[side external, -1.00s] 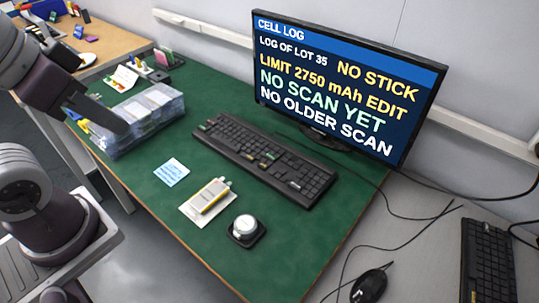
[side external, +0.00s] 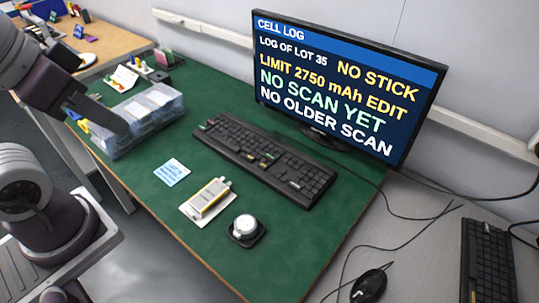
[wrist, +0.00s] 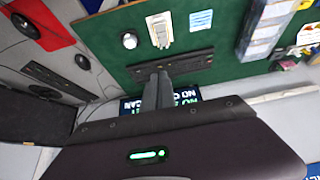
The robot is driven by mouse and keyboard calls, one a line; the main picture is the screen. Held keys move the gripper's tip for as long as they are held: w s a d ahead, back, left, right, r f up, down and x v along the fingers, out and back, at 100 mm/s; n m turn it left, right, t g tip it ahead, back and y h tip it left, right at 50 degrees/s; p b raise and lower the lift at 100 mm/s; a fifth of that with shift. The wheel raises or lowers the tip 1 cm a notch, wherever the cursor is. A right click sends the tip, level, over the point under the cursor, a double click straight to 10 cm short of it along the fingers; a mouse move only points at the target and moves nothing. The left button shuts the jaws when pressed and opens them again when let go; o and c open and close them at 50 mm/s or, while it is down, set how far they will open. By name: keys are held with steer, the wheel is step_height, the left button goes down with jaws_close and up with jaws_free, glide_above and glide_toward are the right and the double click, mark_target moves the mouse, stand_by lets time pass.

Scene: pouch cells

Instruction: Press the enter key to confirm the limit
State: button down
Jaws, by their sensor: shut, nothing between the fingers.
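The black keyboard (side external: 255,150) lies on the green mat in front of the monitor, with a few coloured keys. Which one is enter is too small to read. The monitor (side external: 345,88) shows CELL LOG, LOT 35 and a yellow line "LIMIT 2750 mAh EDIT". My gripper (side external: 124,128) is at the left in the side view, with its dark fingers in front of the plastic boxes. In the wrist view the closed fingers (wrist: 159,76) overlap the keyboard (wrist: 195,63). They hold nothing, and no contact with a key is visible.
A pouch cell (side external: 209,197) on a white card, a round silver-topped device (side external: 244,228) and a blue note (side external: 171,173) lie before the keyboard. Clear plastic boxes (side external: 150,116) stand at left. A second keyboard (side external: 487,262) and a mouse (side external: 369,285) lie on the grey table at right.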

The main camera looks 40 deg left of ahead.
stand_by(0.4)
steer(key=m+t+y, duration=0.1)
steer(key=m+t, duration=0.3)
steer(key=m, duration=0.4)
glide_above(270, 158)
step_height(270, 158, down, 20)
steer(key=shift+s, duration=0.2)
steer(key=shift+a+f, duration=0.1)
steer(key=shift+f, duration=4.4)
steer(key=shift+f, duration=0.4)
